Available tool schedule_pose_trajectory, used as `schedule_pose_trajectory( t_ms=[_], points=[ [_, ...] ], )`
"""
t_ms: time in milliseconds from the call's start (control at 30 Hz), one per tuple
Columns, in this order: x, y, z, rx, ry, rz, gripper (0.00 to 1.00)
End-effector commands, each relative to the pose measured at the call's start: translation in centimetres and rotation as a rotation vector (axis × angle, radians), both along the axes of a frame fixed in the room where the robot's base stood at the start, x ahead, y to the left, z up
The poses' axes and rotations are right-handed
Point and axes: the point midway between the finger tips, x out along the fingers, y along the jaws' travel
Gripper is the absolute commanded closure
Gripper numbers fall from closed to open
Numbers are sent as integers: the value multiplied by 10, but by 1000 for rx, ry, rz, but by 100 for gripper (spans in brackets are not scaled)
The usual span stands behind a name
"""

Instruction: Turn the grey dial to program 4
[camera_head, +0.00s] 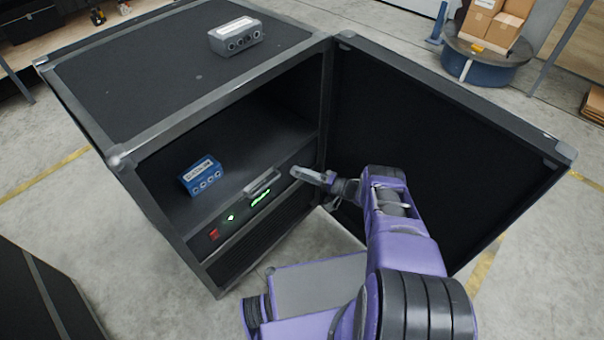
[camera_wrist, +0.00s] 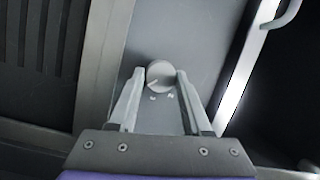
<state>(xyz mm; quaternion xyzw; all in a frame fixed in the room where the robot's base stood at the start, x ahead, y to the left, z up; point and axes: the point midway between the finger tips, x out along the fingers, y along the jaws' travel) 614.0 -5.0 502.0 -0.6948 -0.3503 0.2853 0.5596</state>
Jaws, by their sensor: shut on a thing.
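The grey dial (camera_wrist: 160,76) is a round knob on a grey panel in the wrist view. A pale pointer line on it points to the lower left. Small white marks show below it, too small to read. My gripper (camera_wrist: 161,74) is shut on the dial, one finger on each side. In the head view my gripper (camera_head: 312,176) reaches the right end of the panel (camera_head: 212,249) low in the open black case (camera_head: 130,170); the dial itself is hidden there.
The panel has a handle (camera_head: 262,183), a green lit display (camera_head: 260,197) and a red switch (camera_head: 214,234). A blue box (camera_head: 201,176) sits inside the case, a grey box (camera_head: 236,36) on top.

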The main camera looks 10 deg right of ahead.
Motion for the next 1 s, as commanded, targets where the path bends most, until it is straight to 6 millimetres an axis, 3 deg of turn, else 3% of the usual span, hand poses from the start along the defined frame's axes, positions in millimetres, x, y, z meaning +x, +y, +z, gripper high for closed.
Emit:
schedule_pose_trajectory(
  t_ms=[533,567,700,1000],
  points=[
    [0,0,0,20,14,-1,100],
    [0,0,0,20,14,-1,46],
    [0,0,0,19,13,-2,21],
    [0,-1,0,19,13,-1,21]
  ],
)
